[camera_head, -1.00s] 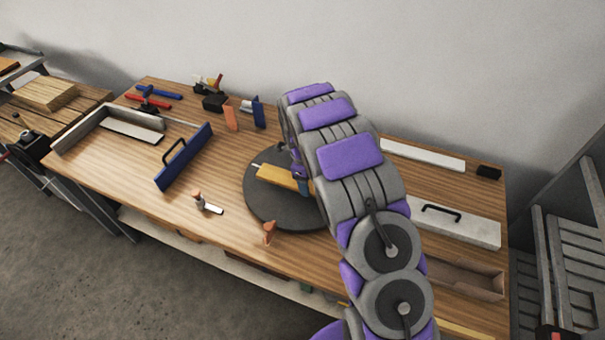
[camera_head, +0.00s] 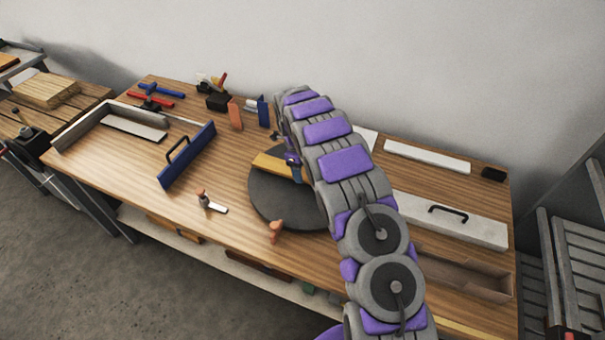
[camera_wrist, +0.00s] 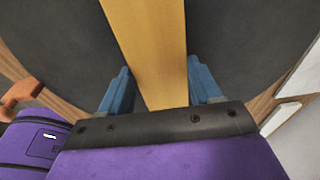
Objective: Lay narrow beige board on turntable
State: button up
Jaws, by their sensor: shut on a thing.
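The narrow beige board (camera_wrist: 152,45) is a yellowish plank. In the wrist view it runs from the top edge down between the two blue fingers of my gripper (camera_wrist: 158,90), which is shut on it. The board (camera_head: 270,163) also shows in the head view, over the back part of the round dark grey turntable (camera_head: 270,198). My arm hides the right end of the board and the right side of the turntable. The dark turntable (camera_wrist: 235,40) fills most of the wrist view behind the board. I cannot tell whether the board touches the turntable.
A blue panel with a handle (camera_head: 188,155) stands left of the turntable. An orange-handled tool (camera_head: 210,201) and an orange piece (camera_head: 275,231) lie near the front edge.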

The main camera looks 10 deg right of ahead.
jog(key=shift+f, duration=0.85)
jog(key=shift+d+f, duration=0.15)
jog(key=shift+d, duration=0.35)
jog(key=o, duration=0.9)
jog(key=shift+d, duration=0.45)
jog(key=o, duration=0.3)
jog(key=shift+a, duration=0.2)
jog(key=shift+o, duration=0.2)
jog(key=shift+a, duration=0.55)
jog(key=shift+d+r, duration=0.15)
jog(key=shift+r, duration=0.4)
notch_tip(320, 180, up, 11)
jog(key=a+p, duration=0.2)
jog(key=s+d+r+n, duration=0.3)
jog(key=s+r+n, duration=0.3)
jog(key=s+r, duration=0.35)
jog(key=s+d+r+n, duration=0.2)
jog(key=s+r+n, duration=0.45)
jog(key=s, duration=0.65)
jog(key=s+a+n+y, duration=0.1)
jog(key=s+n, duration=1.1)
jog(key=s, duration=1.5)
jog(key=shift+s+a+f+g+y, duration=0.2)
jog(key=shift+s+a+g+y, duration=0.15)
jog(key=shift+a, duration=0.5)
